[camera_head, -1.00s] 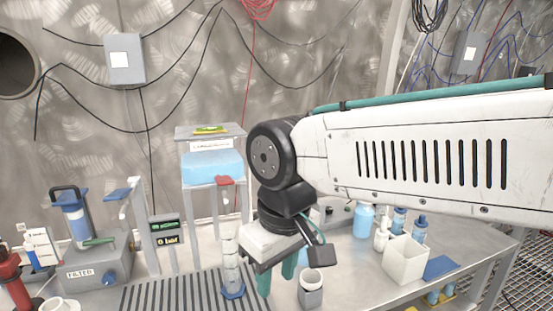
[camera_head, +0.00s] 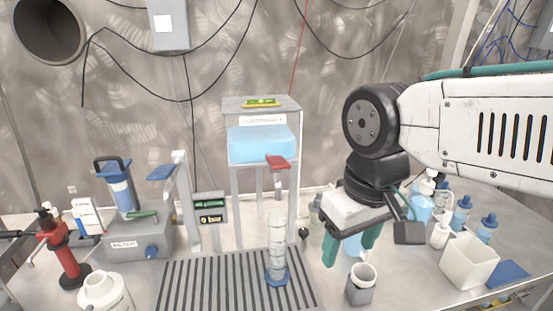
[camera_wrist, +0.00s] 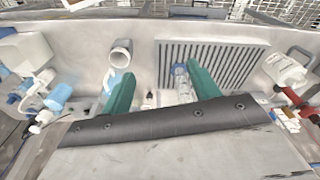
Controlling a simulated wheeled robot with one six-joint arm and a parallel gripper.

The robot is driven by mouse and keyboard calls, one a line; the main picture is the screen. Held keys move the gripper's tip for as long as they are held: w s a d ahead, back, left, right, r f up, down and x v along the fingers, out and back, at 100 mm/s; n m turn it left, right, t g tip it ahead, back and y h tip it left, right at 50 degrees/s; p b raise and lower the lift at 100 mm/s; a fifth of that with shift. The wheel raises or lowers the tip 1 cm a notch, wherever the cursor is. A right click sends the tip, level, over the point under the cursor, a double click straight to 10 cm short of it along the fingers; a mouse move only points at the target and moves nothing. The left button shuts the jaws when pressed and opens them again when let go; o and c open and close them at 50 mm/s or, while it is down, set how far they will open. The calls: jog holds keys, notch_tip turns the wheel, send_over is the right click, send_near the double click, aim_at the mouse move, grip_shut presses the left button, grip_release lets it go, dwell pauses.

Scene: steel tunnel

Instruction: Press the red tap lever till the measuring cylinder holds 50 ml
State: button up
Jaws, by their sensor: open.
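The red tap lever (camera_head: 278,162) sits at the front of the blue water tank (camera_head: 262,143) on its stand. The clear measuring cylinder (camera_head: 277,245) with a blue base stands upright on the slotted drain grate (camera_head: 200,285), below the tap. Its liquid level is too small to read. The fingers also show in the wrist view (camera_wrist: 162,92).
A grey holder with a white cup (camera_head: 361,284) stands below my gripper. A white bin (camera_head: 469,262) and several bottles (camera_head: 462,212) are at the right. The filter unit (camera_head: 137,240), display (camera_head: 210,215) and red bottle (camera_head: 62,250) are at the left.

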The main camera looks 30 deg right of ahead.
jog(key=shift+c, duration=0.3)
